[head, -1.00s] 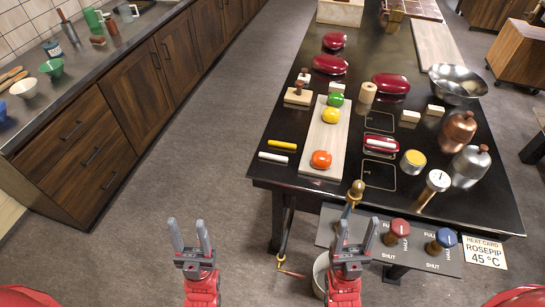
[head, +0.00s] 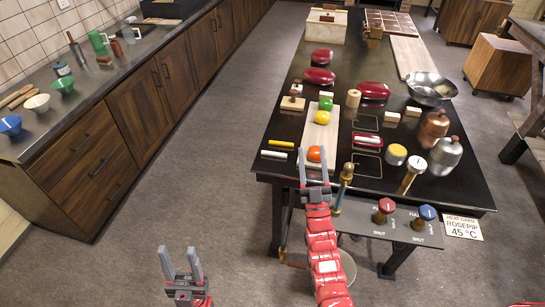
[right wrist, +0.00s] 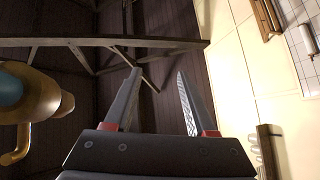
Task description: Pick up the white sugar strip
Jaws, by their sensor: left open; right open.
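The white sugar strip (head: 274,155) lies on the near left corner of the black table in the head view, just below a yellow strip (head: 281,143). My right gripper (head: 315,170) is open and empty at the table's near edge, to the right of the white strip and in front of the orange ball. My left gripper (head: 181,264) is open and empty, low over the floor, left of the table. In the right wrist view the open fingers (right wrist: 158,100) have nothing between them. I cannot pick out the white strip in that view.
A pale board (head: 309,132) holds orange, yellow and green balls (head: 315,153). A brass tap (head: 346,173) and a panel with red and blue knobs (head: 405,224) stand at the table's front.

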